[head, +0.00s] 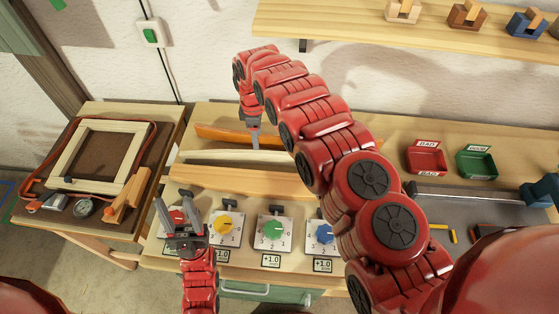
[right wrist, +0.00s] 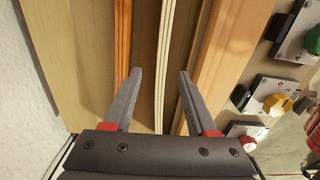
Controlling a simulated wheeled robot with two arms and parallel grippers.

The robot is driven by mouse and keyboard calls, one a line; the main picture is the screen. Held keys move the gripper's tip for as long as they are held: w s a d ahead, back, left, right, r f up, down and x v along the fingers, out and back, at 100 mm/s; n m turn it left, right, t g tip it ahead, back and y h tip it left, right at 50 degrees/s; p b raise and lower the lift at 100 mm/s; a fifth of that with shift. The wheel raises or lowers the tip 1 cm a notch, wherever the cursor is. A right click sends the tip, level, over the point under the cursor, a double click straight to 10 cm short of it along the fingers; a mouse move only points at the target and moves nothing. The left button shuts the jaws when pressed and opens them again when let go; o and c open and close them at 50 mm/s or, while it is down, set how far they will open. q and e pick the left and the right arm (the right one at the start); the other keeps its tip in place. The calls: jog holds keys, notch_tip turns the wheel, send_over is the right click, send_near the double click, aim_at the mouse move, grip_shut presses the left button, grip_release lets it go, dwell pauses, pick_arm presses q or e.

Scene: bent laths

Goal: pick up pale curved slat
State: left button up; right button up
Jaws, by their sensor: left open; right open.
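The pale curved slat (head: 220,157) lies on the bench between an orange slat (head: 220,134) behind it and a broader tan wooden piece (head: 235,179) in front. In the right wrist view the pale slat (right wrist: 163,60) runs lengthwise between the open fingers of my right gripper (right wrist: 160,73). I cannot tell whether the fingertips reach down beside it. In the head view my right gripper (head: 254,141) points down at the slats, and my arm hides their right ends. My left gripper (head: 175,205) is open and empty near the red-knob box.
Knob boxes, including a yellow (head: 224,226) and a green one (head: 273,230), line the bench front. A red bin (head: 427,159) and a green bin (head: 477,163) stand at the right. A wooden frame (head: 100,150) lies on the left side table. A shelf (head: 350,27) hangs above.

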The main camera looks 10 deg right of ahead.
aim_at(262, 153)
notch_tip(262, 153, down, 4)
jog(key=shift+r+b, duration=0.25)
jog(key=shift+b, duration=0.15)
jog(key=shift+s+d+f, duration=0.1)
jog(key=shift+d+f, duration=0.05)
jog(key=shift+f, duration=0.15)
jog(key=f, duration=0.2)
jog(key=d, duration=0.1)
jog(key=shift+s+f+p, duration=0.3)
jog(key=shift+f+p, duration=0.1)
notch_tip(262, 153, down, 2)
jog(key=shift+a+b, duration=0.1)
jog(key=shift+b, duration=0.8)
jog(key=shift+w, duration=0.1)
jog(key=shift+r, duration=0.1)
grip_shut()
